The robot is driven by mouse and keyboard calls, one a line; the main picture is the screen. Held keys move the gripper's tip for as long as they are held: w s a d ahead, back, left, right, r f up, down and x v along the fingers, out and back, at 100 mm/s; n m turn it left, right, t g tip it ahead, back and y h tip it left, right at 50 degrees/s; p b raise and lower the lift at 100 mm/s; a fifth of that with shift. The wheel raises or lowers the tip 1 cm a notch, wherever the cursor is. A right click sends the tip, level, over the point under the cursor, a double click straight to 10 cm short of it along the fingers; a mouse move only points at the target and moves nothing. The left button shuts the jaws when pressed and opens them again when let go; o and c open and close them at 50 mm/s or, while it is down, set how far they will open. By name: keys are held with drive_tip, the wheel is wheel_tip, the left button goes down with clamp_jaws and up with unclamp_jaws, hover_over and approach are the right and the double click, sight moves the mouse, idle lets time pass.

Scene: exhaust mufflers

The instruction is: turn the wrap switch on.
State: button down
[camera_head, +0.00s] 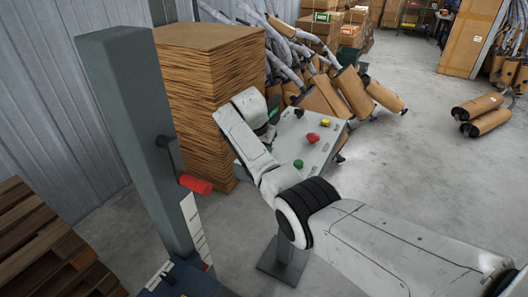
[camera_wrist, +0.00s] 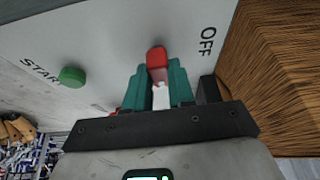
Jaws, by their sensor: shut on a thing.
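A light grey control panel (camera_head: 325,158) stands on a post in the head view, with red, yellow and green controls on its face. In the wrist view, a red switch lever (camera_wrist: 156,56) stands out from the panel (camera_wrist: 112,30), beside the word OFF on its right. My gripper (camera_wrist: 158,78) has its two green fingers on either side of this lever and is shut on it. The fingers hide the lever's base and any label below. In the head view my gripper (camera_head: 273,112) is at the panel's far left edge, partly hidden by my wrist.
A green START button (camera_wrist: 72,77) is left of the gripper. A tall stack of brown cardboard (camera_head: 205,95) stands close behind the panel. A grey column (camera_head: 138,130) with a red handle (camera_head: 196,184) is at left.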

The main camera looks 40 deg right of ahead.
drive_tip(key=shift+s+a+f+m, duration=0.1)
drive_tip(key=shift+s+f+m, duration=0.05)
drive_tip(key=shift+f+m, duration=0.2)
drive_tip(key=c, duration=1.2)
unclamp_jaws()
drive_tip(key=shift+f, duration=0.1)
drive_tip(key=shift+c, duration=0.2)
drive_tip(key=shift+o, duration=1.4)
drive_tip(key=shift+r, duration=0.25)
drive_tip(key=shift+r, duration=0.1)
drive_tip(key=shift+r, duration=0.2)
drive_tip(key=b+v, duration=0.1)
drive_tip(key=v, duration=0.9)
drive_tip(key=shift+w, duration=0.25)
